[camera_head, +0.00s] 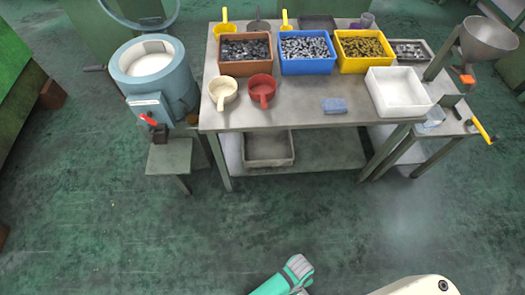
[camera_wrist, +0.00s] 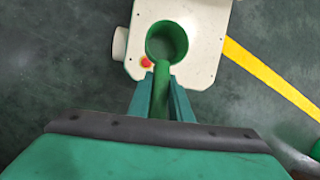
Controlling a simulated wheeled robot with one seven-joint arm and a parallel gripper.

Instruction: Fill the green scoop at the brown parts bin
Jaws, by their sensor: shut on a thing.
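The green scoop (camera_wrist: 167,42) shows in the wrist view, with its round bowl beyond my fingertips and its handle pointing back to me. My gripper (camera_wrist: 161,84) is shut on the handle, one finger on each side. The bowl's inside looks plain green, with no parts visible in it. The brown parts bin (camera_head: 244,67) stands at the back left of the table in the head view and holds dark parts. The scoop cannot be made out in the head view. Part of my arm shows at the bottom edge there, well apart from the bin.
The metal table (camera_head: 300,112) also bears a blue bin (camera_head: 307,68), a yellow bin (camera_head: 364,66), a white tray (camera_head: 398,95), a cream scoop (camera_head: 222,90) and a red scoop (camera_head: 261,88). A blue-grey machine (camera_head: 155,85) stands left. Floor before the table is clear.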

